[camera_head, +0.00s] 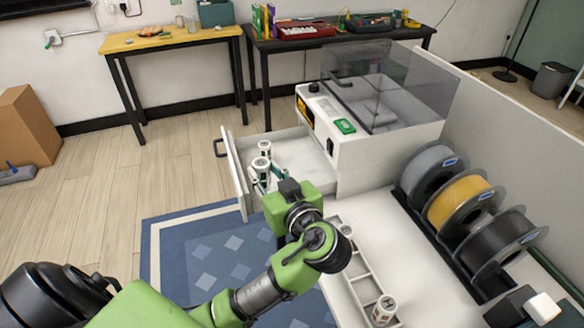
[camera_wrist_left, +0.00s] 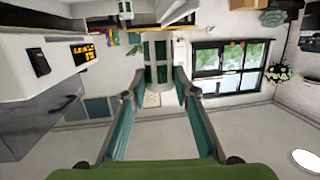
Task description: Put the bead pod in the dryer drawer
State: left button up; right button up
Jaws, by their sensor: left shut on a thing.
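The dryer (camera_head: 385,120) is a white box with a clear lid, and its drawer (camera_head: 305,160) is pulled out to the left. My left gripper (camera_head: 266,178) reaches over the drawer from the front, near its front panel. It is shut on a white and green bead pod (camera_head: 259,167), which is upright and partly hidden by the fingers. The held pod also shows between the fingertips in the left wrist view (camera_wrist_left: 157,62). Whether it touches the drawer floor I cannot tell. Another pod (camera_head: 264,147) stands just behind it. My right gripper is not in view.
A further pod (camera_head: 383,310) stands at the near end of a narrow white tray (camera_head: 352,262) on the worktop. Filament spools (camera_head: 458,203) stand in a rack at right. The drawer's front panel (camera_head: 234,172) rises left of my gripper. The drawer's right part is clear.

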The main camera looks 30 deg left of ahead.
pick_arm(q)
jog(key=shift+a+r+n+g, duration=0.3)
jog(key=shift+a, duration=0.05)
jog(key=shift+w+a+y, duration=0.1)
jog(key=shift+a+y, duration=0.1)
jog(key=shift+y, duration=0.1)
jog(key=w+a+f, duration=0.1)
jog(key=w+f, duration=0.2)
jog(key=w, duration=0.1)
jog(key=w+a+f, duration=0.2)
jog(key=w+f, duration=0.1)
jog(key=w, duration=0.1)
jog(key=w+a+f+p, duration=0.1)
jog(key=w+f, duration=0.2)
jog(key=w, duration=0.1)
jog(key=shift+w+a+f, duration=0.25)
jog(key=shift+a+f, duration=0.05)
jog(key=shift+f, duration=0.1)
notch_tip(320, 180, down, 2)
jog(key=shift+f+p, duration=0.15)
jog(key=shift+p, duration=0.25)
jog(key=shift+f, duration=0.35)
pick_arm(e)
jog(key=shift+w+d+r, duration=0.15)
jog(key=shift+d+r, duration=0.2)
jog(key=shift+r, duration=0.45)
